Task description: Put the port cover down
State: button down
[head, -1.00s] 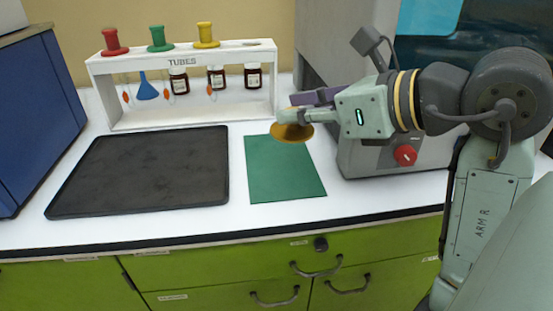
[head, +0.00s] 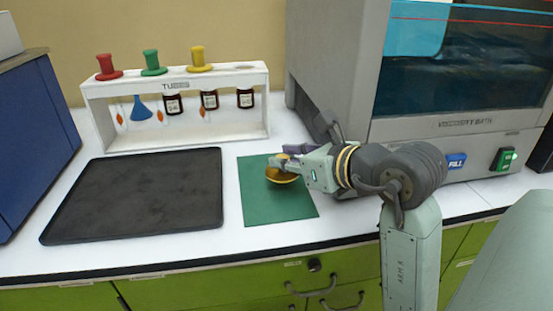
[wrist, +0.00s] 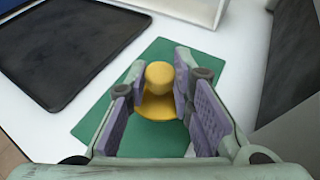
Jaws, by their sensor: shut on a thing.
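The port cover is a yellow disc with a round knob; it shows in the head view (head: 282,177) and in the wrist view (wrist: 158,105). My gripper (head: 284,162) is shut on its knob, with the purple finger pads (wrist: 160,82) on either side. The cover is roughly level, over the upper middle of the green mat (head: 275,207). It is on or very close to the mat; I cannot tell whether it touches. Part of the disc is hidden by my fingers.
A black tray (head: 135,200) lies left of the mat. A white tube rack (head: 180,140) with red, green and yellow spools on top stands behind. The grey viscosity bath (head: 440,105) stands close at the right. The front part of the mat is clear.

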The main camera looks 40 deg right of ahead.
jog(key=w, duration=0.3)
jog(key=shift+w+p, duration=0.15)
jog(key=shift+p, duration=0.15)
notch_tip(320, 180, down, 3)
jog(key=shift+f+p, duration=0.15)
jog(key=shift+p, duration=0.25)
jog(key=shift+f, duration=0.1)
jog(key=shift+f, duration=0.1)
jog(key=shift+f+b, duration=0.1)
jog(key=shift+b, duration=0.25)
jog(key=c, duration=1.4)
grip_release()
